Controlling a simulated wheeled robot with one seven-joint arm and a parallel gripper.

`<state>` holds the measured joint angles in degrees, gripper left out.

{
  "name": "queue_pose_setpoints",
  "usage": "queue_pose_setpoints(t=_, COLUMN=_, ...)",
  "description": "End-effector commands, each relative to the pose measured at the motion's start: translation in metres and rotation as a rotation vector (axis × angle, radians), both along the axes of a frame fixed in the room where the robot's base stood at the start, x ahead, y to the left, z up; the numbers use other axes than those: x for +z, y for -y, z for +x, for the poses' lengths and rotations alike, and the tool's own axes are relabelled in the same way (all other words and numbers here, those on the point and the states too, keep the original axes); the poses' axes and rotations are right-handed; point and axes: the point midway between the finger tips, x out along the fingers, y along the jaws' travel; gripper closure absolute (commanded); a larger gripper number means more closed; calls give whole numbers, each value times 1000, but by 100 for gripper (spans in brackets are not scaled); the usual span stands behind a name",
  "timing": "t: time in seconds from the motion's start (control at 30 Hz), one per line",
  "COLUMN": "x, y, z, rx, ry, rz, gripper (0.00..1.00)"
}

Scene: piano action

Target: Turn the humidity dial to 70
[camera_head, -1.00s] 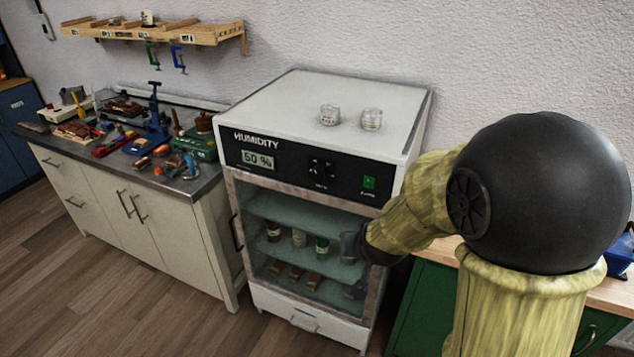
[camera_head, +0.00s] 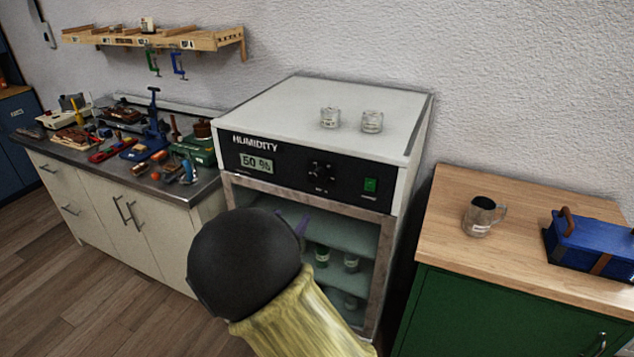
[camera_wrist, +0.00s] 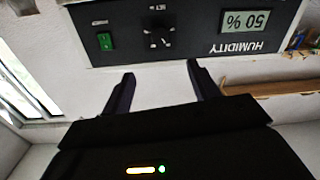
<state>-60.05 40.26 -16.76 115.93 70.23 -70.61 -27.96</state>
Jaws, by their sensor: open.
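The humidity cabinet (camera_head: 265,97) is a white box with a black front panel. Its display (camera_head: 256,163) reads 50 %. The round black dial (camera_head: 321,171) sits right of the display, and a green switch (camera_head: 370,185) is at the panel's right end. In the wrist view the panel appears upside down, with the dial (camera_wrist: 157,37) above my gripper and the display (camera_wrist: 243,21) to the right. My gripper (camera_wrist: 160,72) is open and empty, its two fingers apart and pointing toward the panel, clear of the dial. In the head view my arm hides most of the gripper; one finger (camera_head: 302,226) shows below the panel.
Two glass jars (camera_head: 330,117) stand on the cabinet top. Small jars (camera_head: 322,255) stand on shelves inside. A tool-covered workbench (camera_head: 62,151) is at left.

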Motion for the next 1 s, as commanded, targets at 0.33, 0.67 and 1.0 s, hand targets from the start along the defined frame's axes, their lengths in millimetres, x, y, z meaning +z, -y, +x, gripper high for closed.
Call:
queue_pose_setpoints(t=0.33, x=1, y=7, z=22, rx=-1, ry=-1, rz=0, gripper=40)
queue_pose_setpoints(t=0.67, x=1, y=25, z=77, rx=-2, ry=-1, rz=1, gripper=40)
queue_pose_setpoints(t=1.0, x=1, y=46, z=135, rx=-4, ry=-1, rz=0, gripper=40)
